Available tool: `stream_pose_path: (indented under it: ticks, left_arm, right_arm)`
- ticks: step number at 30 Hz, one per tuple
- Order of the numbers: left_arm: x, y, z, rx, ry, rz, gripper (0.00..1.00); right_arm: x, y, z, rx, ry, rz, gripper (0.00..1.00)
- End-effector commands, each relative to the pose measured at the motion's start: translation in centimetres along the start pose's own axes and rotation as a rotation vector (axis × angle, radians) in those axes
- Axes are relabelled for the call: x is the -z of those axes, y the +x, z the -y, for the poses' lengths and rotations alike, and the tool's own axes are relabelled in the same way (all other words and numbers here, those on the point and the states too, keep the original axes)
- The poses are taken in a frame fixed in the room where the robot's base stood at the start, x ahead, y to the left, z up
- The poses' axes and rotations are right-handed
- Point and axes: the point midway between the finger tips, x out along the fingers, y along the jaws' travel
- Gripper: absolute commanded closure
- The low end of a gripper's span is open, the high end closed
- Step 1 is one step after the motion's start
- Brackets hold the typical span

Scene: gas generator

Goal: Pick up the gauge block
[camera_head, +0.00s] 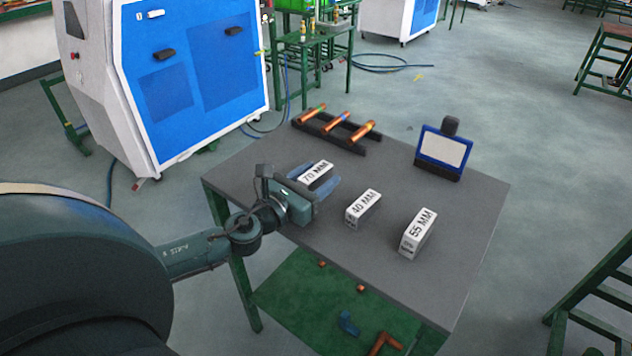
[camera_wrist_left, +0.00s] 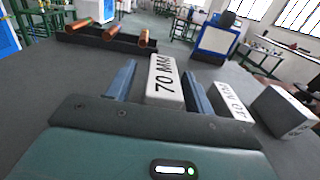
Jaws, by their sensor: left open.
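Three white gauge blocks stand on the grey table (camera_head: 400,285). They are marked 70 MM (camera_head: 316,172), 40 MM (camera_head: 363,207) and 55 MM (camera_head: 417,233). My left gripper (camera_head: 323,180) is open at the 70 MM block, with one blue finger on each side of it. In the left wrist view the 70 MM block (camera_wrist_left: 163,82) lies between the two fingers (camera_wrist_left: 160,84), with gaps that look small. I cannot tell whether either finger touches it. The 40 MM block (camera_wrist_left: 232,103) is just right of the right finger. My right gripper is not in view.
A dark rack (camera_head: 335,133) with three copper tubes lies at the table's back left. A blue-framed display (camera_head: 443,150) stands at the back right. The 55 MM block (camera_wrist_left: 284,110) also shows in the wrist view. The table's right front is clear.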

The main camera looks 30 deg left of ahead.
Motion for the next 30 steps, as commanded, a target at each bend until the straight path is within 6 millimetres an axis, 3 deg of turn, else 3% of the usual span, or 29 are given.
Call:
stream_pose_path:
  ticks: [5,24,30]
  left_arm:
    - [0.06,0.0,0.02,0.001,0.0,-0.001,0.47]
    - [0.05,-0.04,0.03,0.001,0.0,-0.001,0.99]
    - [-0.14,0.01,0.01,0.0,0.0,0.003,1.0]
  right_arm:
    - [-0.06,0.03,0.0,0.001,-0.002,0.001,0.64]
    - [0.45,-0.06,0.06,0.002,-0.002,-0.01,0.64]
    - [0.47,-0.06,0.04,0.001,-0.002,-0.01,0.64]
